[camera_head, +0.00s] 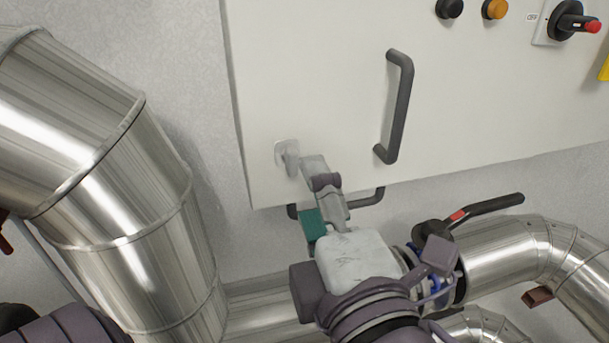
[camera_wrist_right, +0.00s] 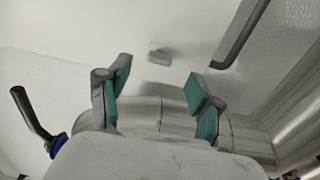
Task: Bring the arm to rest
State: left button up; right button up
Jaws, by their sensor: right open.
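My right gripper (camera_head: 310,195) is open and empty in front of the lower left part of a white cabinet (camera_head: 310,75). In the right wrist view its two green-padded fingers (camera_wrist_right: 160,82) stand apart with nothing between them. A small light-grey latch (camera_head: 287,155) on the cabinet shows just beyond the fingers; it also shows in the right wrist view (camera_wrist_right: 158,53), ahead of the gap. No contact with it is visible. Part of my left arm shows at the bottom left of the head view; its gripper is out of view.
A dark vertical handle (camera_head: 400,105) stands out from the cabinet. A valve lever (camera_head: 485,206) and a steel pipe (camera_head: 500,255) lie close to the right of my right arm. A large clad pipe (camera_head: 130,225) fills the left. Buttons and a red-tipped switch (camera_head: 575,23) are at the top right.

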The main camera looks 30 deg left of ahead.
jog(key=shift+s+d, duration=0.35)
jog(key=shift+d, duration=0.05)
jog(key=shift+w, duration=0.1)
